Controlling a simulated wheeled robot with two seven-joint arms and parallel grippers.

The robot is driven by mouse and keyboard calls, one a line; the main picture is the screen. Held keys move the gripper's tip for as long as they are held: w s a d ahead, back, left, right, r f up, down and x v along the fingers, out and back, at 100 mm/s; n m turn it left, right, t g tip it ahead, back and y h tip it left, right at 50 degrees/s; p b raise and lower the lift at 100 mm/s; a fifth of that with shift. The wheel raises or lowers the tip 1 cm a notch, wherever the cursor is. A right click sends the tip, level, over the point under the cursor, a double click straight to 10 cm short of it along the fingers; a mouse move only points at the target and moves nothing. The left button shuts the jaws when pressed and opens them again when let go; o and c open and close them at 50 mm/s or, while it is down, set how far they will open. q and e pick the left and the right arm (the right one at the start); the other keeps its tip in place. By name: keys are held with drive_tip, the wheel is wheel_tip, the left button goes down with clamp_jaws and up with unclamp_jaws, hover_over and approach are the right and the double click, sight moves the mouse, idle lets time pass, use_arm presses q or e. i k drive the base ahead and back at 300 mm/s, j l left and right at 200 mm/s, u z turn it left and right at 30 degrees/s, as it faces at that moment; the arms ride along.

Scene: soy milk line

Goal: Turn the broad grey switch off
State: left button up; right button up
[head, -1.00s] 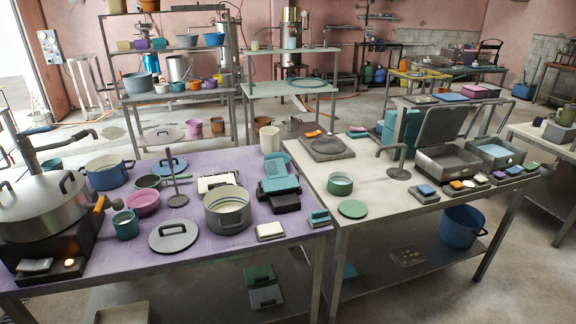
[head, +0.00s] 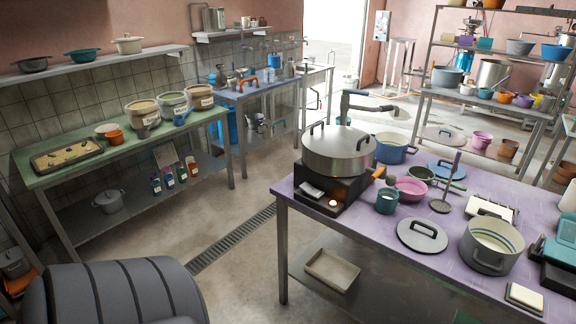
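A broad pale grey switch (head: 312,190) sits low on the front of the black stove (head: 346,191) at the left end of the purple table. It is small in the head view, and I cannot tell for certain whether it is set on or off. Beside it to the right, a small round light (head: 333,203) glows orange-white. A large lidded steel pot (head: 339,154) stands on the stove. Neither of my grippers is in view.
The purple table (head: 372,226) also holds a blue pot (head: 394,150), teal mug (head: 387,201), pink bowl (head: 411,188) and grey lid (head: 422,235). A green bench (head: 84,172) with tubs stands at left. Bare floor with a drain grate (head: 232,240) lies between.

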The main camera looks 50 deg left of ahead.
sight(307, 188)
drive_tip(key=u, duration=1.4)
